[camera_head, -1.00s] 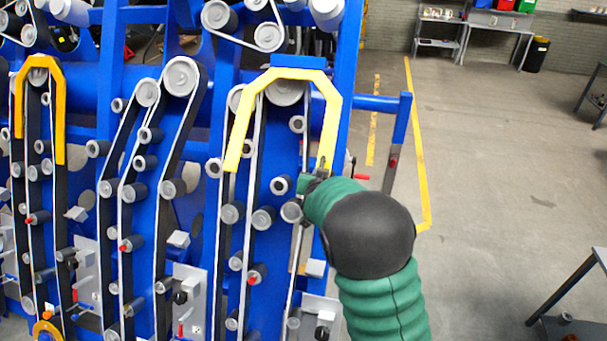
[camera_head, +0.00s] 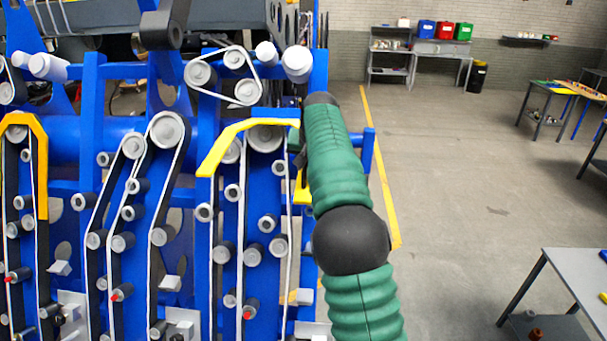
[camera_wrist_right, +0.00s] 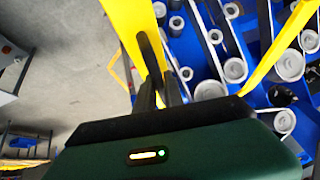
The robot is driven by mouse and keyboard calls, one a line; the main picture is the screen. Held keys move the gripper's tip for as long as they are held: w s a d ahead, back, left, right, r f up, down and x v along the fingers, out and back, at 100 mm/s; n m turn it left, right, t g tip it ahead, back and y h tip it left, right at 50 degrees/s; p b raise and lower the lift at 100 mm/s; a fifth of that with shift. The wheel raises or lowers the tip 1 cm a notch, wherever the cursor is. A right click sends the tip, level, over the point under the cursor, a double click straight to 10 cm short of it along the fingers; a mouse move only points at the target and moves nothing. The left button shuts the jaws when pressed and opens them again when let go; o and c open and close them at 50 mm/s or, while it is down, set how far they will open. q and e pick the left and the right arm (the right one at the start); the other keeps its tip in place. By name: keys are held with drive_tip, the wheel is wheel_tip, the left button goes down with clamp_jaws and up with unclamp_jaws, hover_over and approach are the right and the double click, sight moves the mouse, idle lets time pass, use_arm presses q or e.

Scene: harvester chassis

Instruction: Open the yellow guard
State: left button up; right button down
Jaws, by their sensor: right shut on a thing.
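The yellow guard (camera_head: 236,130) is an angular arch over the belts and pulleys at the right end of the blue chassis. It is swung up and tilted, its left arm sloping outward; my right arm hides much of its right side. My right gripper (camera_head: 300,165) is at this right side, largely hidden by my green arm. In the right wrist view, the dark fingers (camera_wrist_right: 155,75) are shut on one yellow leg of the guard (camera_wrist_right: 128,25). The other leg (camera_wrist_right: 283,45) shows at the right there. My left gripper is not in view.
The blue chassis (camera_head: 90,120) carries several pulleys and belts close beside my arm. A second, orange-yellow guard (camera_head: 41,170) sits down at the left. A grey table (camera_head: 585,270) stands at lower right. The floor (camera_head: 450,180) between is clear.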

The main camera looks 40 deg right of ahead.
drive_tip(key=shift+w+r, duration=0.15)
drive_tip(key=shift+r, duration=0.3)
drive_tip(key=shift+d+r, duration=0.15)
drive_tip(key=shift+r, duration=0.05)
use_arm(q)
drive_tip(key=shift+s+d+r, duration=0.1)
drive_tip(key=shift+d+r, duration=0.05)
use_arm(e)
drive_tip(key=c, duration=1.5)
unclamp_jaws()
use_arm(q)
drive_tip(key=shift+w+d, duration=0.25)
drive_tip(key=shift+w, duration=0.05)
use_arm(e)
drive_tip(key=shift+o, duration=0.2)
drive_tip(key=shift+w+d+f, duration=0.2)
drive_tip(key=shift+f, duration=0.05)
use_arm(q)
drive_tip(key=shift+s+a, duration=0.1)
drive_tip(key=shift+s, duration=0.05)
use_arm(e)
drive_tip(key=v, duration=1.6)
drive_tip(key=shift+d+r, duration=0.15)
drive_tip(key=shift+r, duration=0.2)
